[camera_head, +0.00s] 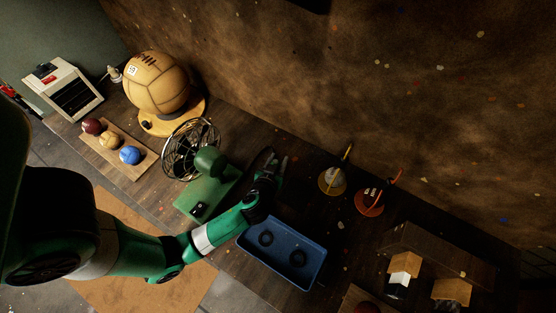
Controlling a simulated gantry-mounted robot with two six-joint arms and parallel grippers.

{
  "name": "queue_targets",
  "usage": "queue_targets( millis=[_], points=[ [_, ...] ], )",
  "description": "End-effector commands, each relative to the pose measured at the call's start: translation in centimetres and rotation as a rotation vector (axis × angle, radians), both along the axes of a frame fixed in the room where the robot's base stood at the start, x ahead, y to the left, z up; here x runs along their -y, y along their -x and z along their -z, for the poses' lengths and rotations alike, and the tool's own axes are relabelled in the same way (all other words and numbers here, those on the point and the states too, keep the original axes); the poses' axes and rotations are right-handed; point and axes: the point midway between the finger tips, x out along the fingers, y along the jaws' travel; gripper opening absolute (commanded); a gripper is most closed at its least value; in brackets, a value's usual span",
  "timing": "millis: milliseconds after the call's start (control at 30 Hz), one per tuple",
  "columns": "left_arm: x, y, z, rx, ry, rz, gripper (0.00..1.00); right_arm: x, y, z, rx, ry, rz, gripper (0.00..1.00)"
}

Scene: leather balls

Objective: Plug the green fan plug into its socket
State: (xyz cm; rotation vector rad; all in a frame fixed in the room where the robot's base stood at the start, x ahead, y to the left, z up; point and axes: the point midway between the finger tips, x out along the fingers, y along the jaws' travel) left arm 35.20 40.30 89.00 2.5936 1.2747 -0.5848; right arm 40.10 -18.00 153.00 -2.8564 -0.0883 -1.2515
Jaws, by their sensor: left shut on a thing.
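The green fan (208,160) with its dark wire cage stands on a green base (210,194) at the middle of the bench. My left arm reaches in from the left, and my left gripper (279,164) is just right of the fan. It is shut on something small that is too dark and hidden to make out. I cannot pick out the green plug, its cord or its socket. The area right of my gripper is very dark. My right gripper is not in view.
A blue tray (307,239) with two dark rings lies in front of my gripper. A big tan leather ball (157,83) and a board (112,151) with three small balls are at the left.

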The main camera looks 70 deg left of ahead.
Motion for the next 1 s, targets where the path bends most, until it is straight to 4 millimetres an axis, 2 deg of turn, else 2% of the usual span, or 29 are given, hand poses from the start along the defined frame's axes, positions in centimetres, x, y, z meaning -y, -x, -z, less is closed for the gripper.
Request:
queue_targets(
  millis=[600, 1000],
  points=[
    [0.0, 0.2, 1.0, -0.008, 0.004, 0.000, 0.00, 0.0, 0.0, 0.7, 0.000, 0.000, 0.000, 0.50],
    [0.0, 0.2, -0.4, -0.008, 0.002, -0.001, 0.00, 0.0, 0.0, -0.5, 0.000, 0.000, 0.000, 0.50]
  ],
)
